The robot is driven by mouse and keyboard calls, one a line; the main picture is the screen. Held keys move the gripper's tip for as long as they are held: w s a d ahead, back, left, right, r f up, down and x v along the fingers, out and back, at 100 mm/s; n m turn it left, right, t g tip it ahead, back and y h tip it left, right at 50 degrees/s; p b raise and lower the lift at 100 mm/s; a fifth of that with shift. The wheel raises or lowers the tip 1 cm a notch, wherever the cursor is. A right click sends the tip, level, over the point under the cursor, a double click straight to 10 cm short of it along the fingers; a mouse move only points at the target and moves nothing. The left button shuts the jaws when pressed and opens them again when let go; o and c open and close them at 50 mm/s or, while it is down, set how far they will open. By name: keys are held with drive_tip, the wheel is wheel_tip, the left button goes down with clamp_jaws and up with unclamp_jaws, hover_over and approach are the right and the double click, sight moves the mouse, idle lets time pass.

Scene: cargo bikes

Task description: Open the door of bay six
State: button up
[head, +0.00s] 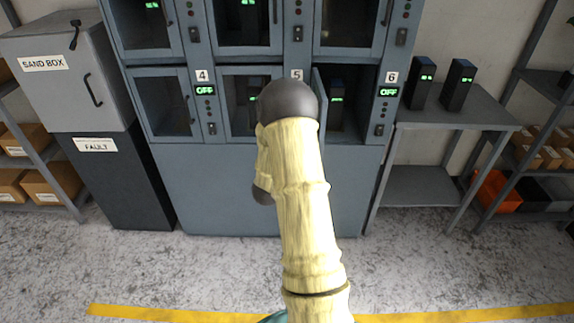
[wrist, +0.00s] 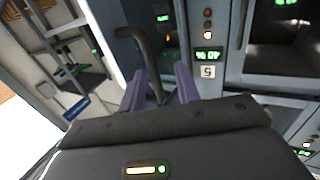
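Bay six (head: 348,112) is at the lower right of the blue-grey cabinet, left of its "6" label (head: 391,77) and a green display reading OFF (head: 389,91). Its door (head: 319,92) stands ajar, swung outward from the left side, with a dark unit with green lights (head: 337,90) inside. In the wrist view, my gripper (wrist: 160,80) has its two purple fingers apart on either side of a dark curved bar handle (wrist: 150,58). Gaps show beside the bar, so the fingers do not look clamped. In the head view my arm hides the gripper and the handle.
A grey side table (head: 455,105) with two dark units (head: 440,84) stands close on the right of the cabinet. A sand box (head: 65,75) stands on the left. The floor (head: 130,265) in front is clear, crossed by a yellow line.

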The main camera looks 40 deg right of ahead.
drive_tip(key=v, duration=1.6)
drive_tip(key=shift+a+b, duration=0.2)
drive_tip(key=shift+b, duration=0.25)
drive_tip(key=shift+w, duration=0.1)
drive_tip(key=w+a+f+n+y, duration=0.25)
drive_tip(key=a+n+y, duration=0.45)
drive_tip(key=a+y, duration=0.65)
drive_tip(key=s+a+r+n+g+y, duration=0.1)
drive_tip(key=s+a+n+g, duration=0.15)
drive_tip(key=s, duration=0.45)
drive_tip(key=s+a+r+n+g+y, duration=0.1)
drive_tip(key=s+a+n+g+y, duration=0.15)
drive_tip(key=s, duration=0.35)
wheel_tip(320, 180, up, 20)
drive_tip(key=h+p, duration=0.1)
drive_tip(key=p, duration=1.9)
drive_tip(key=shift+s+d+n+g, duration=0.15)
drive_tip(key=shift+s+n+g, duration=0.15)
drive_tip(key=shift+s, duration=0.1)
